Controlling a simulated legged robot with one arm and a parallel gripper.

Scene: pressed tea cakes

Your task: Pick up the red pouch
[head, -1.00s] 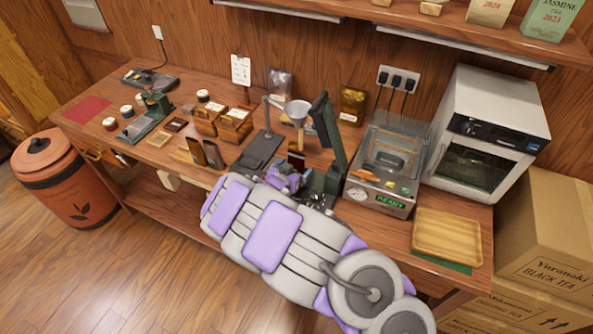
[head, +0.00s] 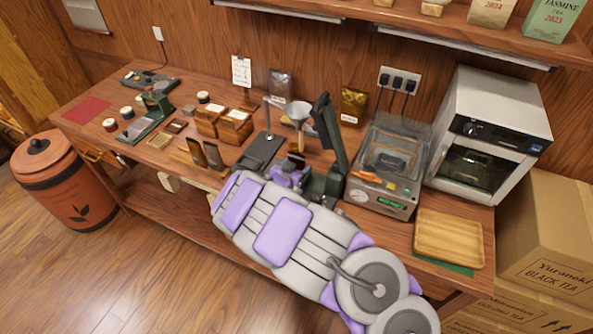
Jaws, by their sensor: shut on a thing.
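The red pouch (head: 297,159) shows as a small dark red patch just beyond the end of my arm, below the funnel. My gripper (head: 291,172) is at this pouch, shut on it. My arm hides the fingertips and most of the pouch, so its full shape and whether it touches the table cannot be told.
A funnel (head: 298,112) on a stand and a green press (head: 328,140) stand close around my gripper. A vacuum sealer (head: 385,175) and a wooden tray (head: 449,240) lie to the right. Two brown pouches (head: 204,153) stand to the left on the wooden table (head: 85,125).

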